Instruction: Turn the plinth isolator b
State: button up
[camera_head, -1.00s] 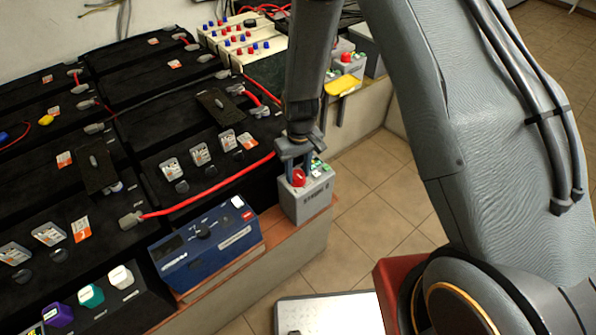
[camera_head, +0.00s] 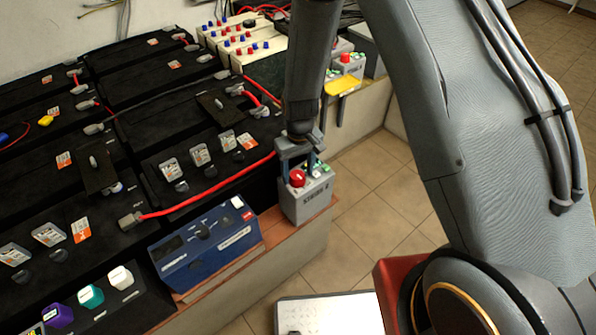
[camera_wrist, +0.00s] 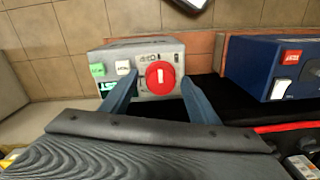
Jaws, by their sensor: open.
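The isolator is a grey box (camera_head: 306,205) with lettering that looks like "STRING B" on its front, at the end of the brick-topped plinth. Its round red knob (camera_head: 297,178) is on top. In the wrist view the red knob (camera_wrist: 160,78) shows a white, nearly upright mark. My gripper (camera_head: 299,165) is just above and behind the knob in the head view. In the wrist view my gripper (camera_wrist: 162,88) is open, with one blue-grey finger on each side of the knob. I cannot tell whether the fingers touch it. Nothing is held.
A blue device (camera_head: 206,246) stands left of the grey box on the plinth. A red cable (camera_head: 210,199) runs behind it across black battery blocks (camera_head: 150,110). A similar grey box with a red button (camera_head: 346,58) sits farther back. Tiled floor (camera_head: 375,190) lies open to the right.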

aim_at(299, 174)
jog(key=shift+d+r+b, duration=0.15)
jog(key=shift+r+b, duration=0.6)
jog(key=shift+r, duration=3.15)
jog(key=s+d+r+m+t, duration=0.1)
jog(key=s+d+r+m, duration=0.3)
jog(key=s+d+r, duration=1)
jog(key=shift+s+d+r, duration=0.3)
jog(key=shift+s+r, duration=0.3)
jog(key=shift+r, duration=0.1)
